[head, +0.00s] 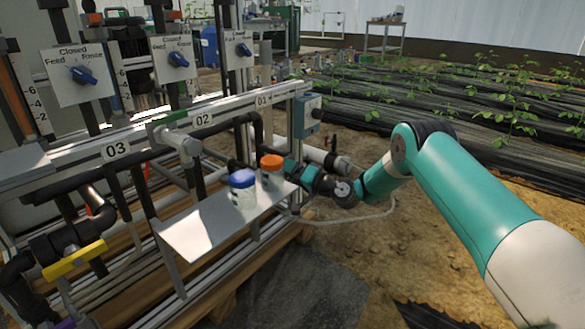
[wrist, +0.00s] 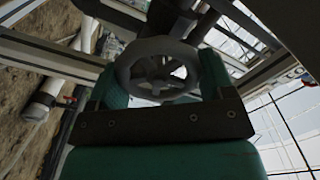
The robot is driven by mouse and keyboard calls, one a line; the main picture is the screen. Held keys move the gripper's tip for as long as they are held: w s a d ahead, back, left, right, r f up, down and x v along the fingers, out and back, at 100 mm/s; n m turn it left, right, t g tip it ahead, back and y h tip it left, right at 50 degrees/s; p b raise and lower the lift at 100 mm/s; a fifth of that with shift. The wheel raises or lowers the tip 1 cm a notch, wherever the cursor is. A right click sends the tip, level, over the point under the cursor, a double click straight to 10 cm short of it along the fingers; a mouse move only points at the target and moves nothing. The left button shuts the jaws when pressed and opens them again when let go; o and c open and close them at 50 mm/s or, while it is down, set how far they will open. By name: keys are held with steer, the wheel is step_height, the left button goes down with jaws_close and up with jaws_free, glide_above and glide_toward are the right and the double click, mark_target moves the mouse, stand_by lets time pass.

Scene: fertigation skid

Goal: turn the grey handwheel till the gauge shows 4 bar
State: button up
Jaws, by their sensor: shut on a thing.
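The grey handwheel (wrist: 132,70), a spoked ring, shows in the wrist view between the two teal fingers of my gripper (wrist: 163,78). The fingers are shut on its rim from both sides. A dark stem and body are behind the wheel. In the head view my gripper (head: 300,173) reaches to the right end of the skid, just right of the orange-capped jar. The handwheel cannot be made out there. I cannot make out a gauge face or its reading in either view.
A blue-capped jar (head: 243,190) and an orange-capped jar (head: 271,172) stand on a pale shelf (head: 190,238) close to my gripper. Pipes, a yellow-handled valve (head: 75,260) and dial panels (head: 75,74) fill the left. Bare soil (head: 420,250) lies at the right.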

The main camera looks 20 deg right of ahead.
steer(key=shift+d+m+p, duration=0.15)
steer(key=shift+m+p, duration=0.3)
steer(key=shift+m, duration=0.85)
steer(key=shift+f, duration=0.1)
steer(key=o, duration=0.9)
steer(key=b+v, duration=1.3)
steer(key=v, duration=0.4)
steer(key=shift+s, duration=0.1)
